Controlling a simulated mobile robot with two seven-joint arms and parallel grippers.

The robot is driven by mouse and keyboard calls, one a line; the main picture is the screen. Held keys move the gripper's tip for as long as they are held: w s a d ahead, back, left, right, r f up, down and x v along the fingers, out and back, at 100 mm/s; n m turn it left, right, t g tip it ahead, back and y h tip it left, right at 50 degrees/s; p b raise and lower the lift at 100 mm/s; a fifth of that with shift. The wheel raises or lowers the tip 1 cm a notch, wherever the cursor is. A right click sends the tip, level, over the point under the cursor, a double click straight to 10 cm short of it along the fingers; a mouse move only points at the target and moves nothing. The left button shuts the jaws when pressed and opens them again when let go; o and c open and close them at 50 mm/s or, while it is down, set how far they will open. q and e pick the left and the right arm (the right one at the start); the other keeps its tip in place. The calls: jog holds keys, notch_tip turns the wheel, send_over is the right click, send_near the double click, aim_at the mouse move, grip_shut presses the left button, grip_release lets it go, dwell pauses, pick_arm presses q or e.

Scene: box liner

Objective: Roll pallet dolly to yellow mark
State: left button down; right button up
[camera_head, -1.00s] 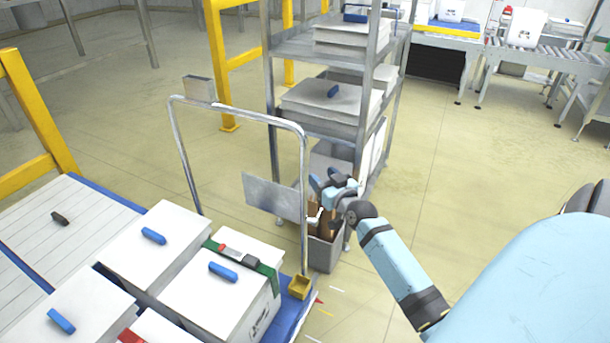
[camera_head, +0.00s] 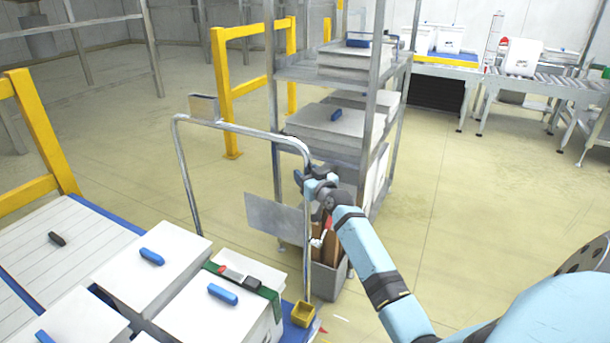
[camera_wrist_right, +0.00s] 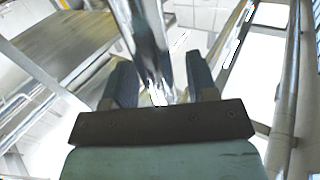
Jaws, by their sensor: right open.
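The pallet dolly has a tall metal push handle (camera_head: 240,126) and a blue deck (camera_head: 298,335) at the lower left, loaded with white boxes (camera_head: 208,305). A grey plate (camera_head: 275,218) hangs on the handle. My right gripper (camera_head: 304,180) is at the handle's right upright. In the right wrist view the open fingers (camera_wrist_right: 160,85) stand on either side of a shiny metal bar (camera_wrist_right: 150,45); I cannot tell whether they touch it. My left gripper is not in view. The yellow mark on the floor cannot be made out.
A metal shelf rack (camera_head: 372,125) with white boxes stands just behind the handle, a grey bin (camera_head: 328,280) at its foot. Yellow guard rails (camera_head: 222,90) stand behind and left. A roller conveyor (camera_head: 540,82) is at the back right. Floor (camera_head: 470,190) on the right is clear.

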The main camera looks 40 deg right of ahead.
jog(key=shift+w+d, duration=0.15)
jog(key=shift+w, duration=0.55)
grip_shut()
jog(key=shift+w+d+r, duration=0.1)
jog(key=shift+d+r, duration=0.15)
jog(key=shift+d, duration=0.15)
jog(key=shift+f, duration=0.1)
jog(key=shift+w+d+f, duration=0.1)
grip_release()
